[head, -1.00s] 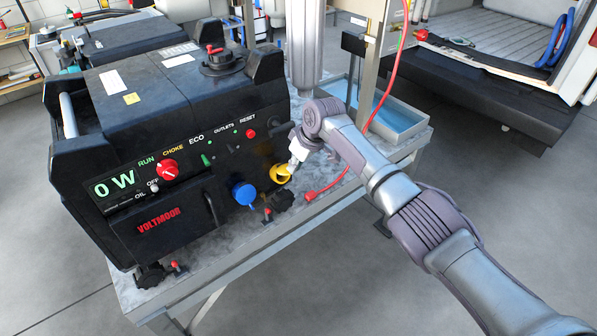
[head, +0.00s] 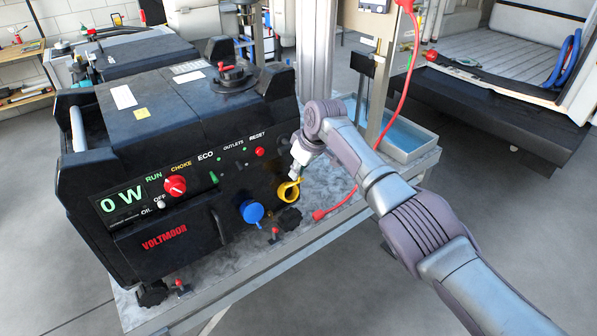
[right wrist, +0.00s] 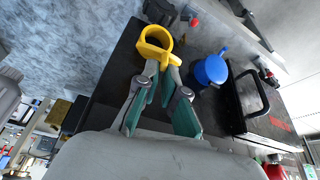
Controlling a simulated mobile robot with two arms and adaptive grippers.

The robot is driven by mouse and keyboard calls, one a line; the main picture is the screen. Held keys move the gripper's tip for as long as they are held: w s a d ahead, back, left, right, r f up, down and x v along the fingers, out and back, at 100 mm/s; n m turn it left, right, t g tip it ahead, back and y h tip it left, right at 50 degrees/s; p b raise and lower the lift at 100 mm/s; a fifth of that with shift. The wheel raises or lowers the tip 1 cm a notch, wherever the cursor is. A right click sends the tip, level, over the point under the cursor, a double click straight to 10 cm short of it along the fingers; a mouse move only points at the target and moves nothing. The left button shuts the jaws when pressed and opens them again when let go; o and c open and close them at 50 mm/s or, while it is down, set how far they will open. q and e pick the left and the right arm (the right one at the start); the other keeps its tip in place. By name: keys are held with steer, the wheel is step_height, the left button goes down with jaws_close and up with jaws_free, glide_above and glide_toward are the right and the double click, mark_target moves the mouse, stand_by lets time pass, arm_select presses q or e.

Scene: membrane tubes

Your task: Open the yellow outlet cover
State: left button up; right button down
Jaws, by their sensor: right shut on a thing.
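The yellow outlet cover (head: 288,191) is on the lower right of the black generator's front panel (head: 190,225). In the right wrist view, the yellow cover (right wrist: 153,40) shows as a round ring with a hollow middle and a yellow tab at its near edge. My right gripper (head: 299,170) is just above the cover. Its fingertips (right wrist: 162,66) are shut on the yellow tab. How far the lid is turned is hard to tell. My left gripper is not in view.
A blue outlet cover (head: 252,211) sits left of the yellow one. A black knob-like part (head: 289,218) is just below. A red plug (head: 319,214) with a red cable lies on the bench (head: 325,235). A blue-lined tray (head: 405,140) stands behind my right arm.

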steer(key=shift+w+r, duration=0.1)
steer(key=c, duration=1.4)
jaws_free()
steer(key=shift+w+a, duration=0.15)
steer(key=shift+o, duration=0.7)
steer(key=shift+w+f, duration=0.2)
steer(key=shift+f, duration=0.15)
steer(key=shift+s+r, duration=0.25)
steer(key=shift+r, duration=0.1)
steer(key=v, duration=1.1)
steer(key=shift+r, duration=0.2)
steer(key=shift+w, duration=0.1)
